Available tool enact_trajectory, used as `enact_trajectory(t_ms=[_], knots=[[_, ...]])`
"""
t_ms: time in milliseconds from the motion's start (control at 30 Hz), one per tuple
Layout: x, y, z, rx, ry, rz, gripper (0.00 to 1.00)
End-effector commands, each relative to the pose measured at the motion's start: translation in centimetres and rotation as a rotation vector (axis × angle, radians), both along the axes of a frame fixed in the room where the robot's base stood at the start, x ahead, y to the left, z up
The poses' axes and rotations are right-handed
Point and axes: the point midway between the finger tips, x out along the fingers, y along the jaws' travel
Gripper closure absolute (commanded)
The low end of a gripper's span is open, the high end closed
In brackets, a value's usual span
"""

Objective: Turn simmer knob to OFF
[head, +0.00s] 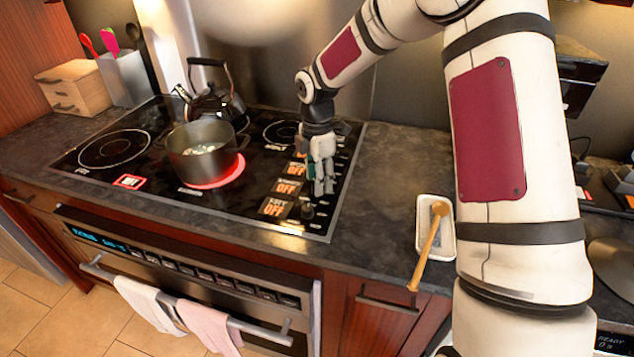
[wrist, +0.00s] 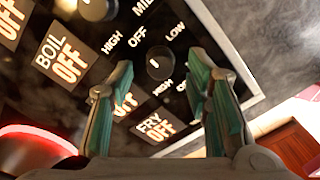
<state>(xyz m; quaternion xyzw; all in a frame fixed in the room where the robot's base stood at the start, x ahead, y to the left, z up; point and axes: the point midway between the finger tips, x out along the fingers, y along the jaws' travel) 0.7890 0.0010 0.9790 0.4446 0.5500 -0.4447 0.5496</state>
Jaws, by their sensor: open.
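My gripper (head: 322,188) points down over the right-hand control strip of the black cooktop (head: 105,184), with its fingers apart and nothing held. In the wrist view, a round black knob (wrist: 160,65) with a pale mark appears between and just beyond my fingertips (wrist: 158,78); OFF, LOW and HIGH are printed around it. I cannot tell whether the fingers touch it. A second knob (wrist: 98,8) is at the top edge. The BOIL panel (wrist: 62,60) and FRY panel (wrist: 155,125) read OFF. An orange-lit panel (wrist: 125,104) between them is partly hidden by the left finger. No simmer label is readable.
A grey pot (head: 200,150) stands on a glowing red burner (head: 225,177), left of my gripper. A black kettle (head: 212,103) stands behind it. A white tray (head: 422,240) with a wooden spoon (head: 432,240) lies on the counter at right. The counter between cooktop and tray is clear.

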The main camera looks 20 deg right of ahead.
Motion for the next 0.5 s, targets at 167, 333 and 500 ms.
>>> enact_trajectory(t_ms=[167,333,500], knots=[[0.1,0.0,3.9,-0.001,-0.006,-0.001,0.56],[0.1,0.0,7.1,-0.001,-0.005,0.0,0.56],[0.1,0.0,9.3,-0.001,-0.004,0.001,0.56]])
